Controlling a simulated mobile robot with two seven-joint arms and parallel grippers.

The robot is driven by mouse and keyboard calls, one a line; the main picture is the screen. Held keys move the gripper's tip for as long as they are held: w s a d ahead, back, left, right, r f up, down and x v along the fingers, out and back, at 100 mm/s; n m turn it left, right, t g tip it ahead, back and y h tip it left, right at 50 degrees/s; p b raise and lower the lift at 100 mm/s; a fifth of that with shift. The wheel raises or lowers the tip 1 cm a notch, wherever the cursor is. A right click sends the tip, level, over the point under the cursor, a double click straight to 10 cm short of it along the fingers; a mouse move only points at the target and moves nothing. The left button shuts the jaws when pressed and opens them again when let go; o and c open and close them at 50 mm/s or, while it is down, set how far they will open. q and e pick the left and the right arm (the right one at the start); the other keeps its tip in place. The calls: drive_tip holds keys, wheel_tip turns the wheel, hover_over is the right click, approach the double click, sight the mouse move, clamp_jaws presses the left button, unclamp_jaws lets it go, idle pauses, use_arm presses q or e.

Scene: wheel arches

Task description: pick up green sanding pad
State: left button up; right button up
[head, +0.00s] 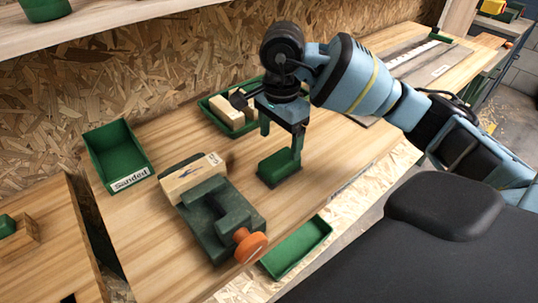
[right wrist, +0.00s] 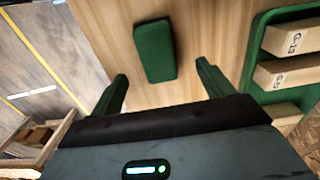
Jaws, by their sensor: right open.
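The green sanding pad (head: 278,167) lies on the wooden bench, right of the vise. It also shows in the right wrist view (right wrist: 154,50), just beyond the fingertips and a little left of the middle between them. My right gripper (head: 282,148) is over the pad, its fingers pointing down, and hides a little of the pad's right side. In the right wrist view the right gripper (right wrist: 162,72) has its two fingers spread wide, with nothing between them. My left gripper is not in view.
A dark green vise (head: 222,222) with an orange knob holds a wood block (head: 193,178). A green bin labelled "Sanded" (head: 117,155) stands at the left. A green tray (head: 208,107) with wood blocks is behind the gripper. An empty green tray (head: 298,248) is at the front edge.

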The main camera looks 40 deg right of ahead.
sight(280, 159)
drive_tip(key=shift+s, duration=0.4)
drive_tip(key=shift+s+f, duration=0.1)
drive_tip(key=shift+f, duration=1.2)
drive_tip(key=shift+w+f, duration=0.15)
drive_tip(key=shift+f, duration=1.1)
drive_tip(key=shift+w+f, duration=0.1)
drive_tip(key=shift+f, duration=1.15)
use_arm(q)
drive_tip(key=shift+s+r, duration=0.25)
use_arm(e)
drive_tip(key=c, duration=1.1)
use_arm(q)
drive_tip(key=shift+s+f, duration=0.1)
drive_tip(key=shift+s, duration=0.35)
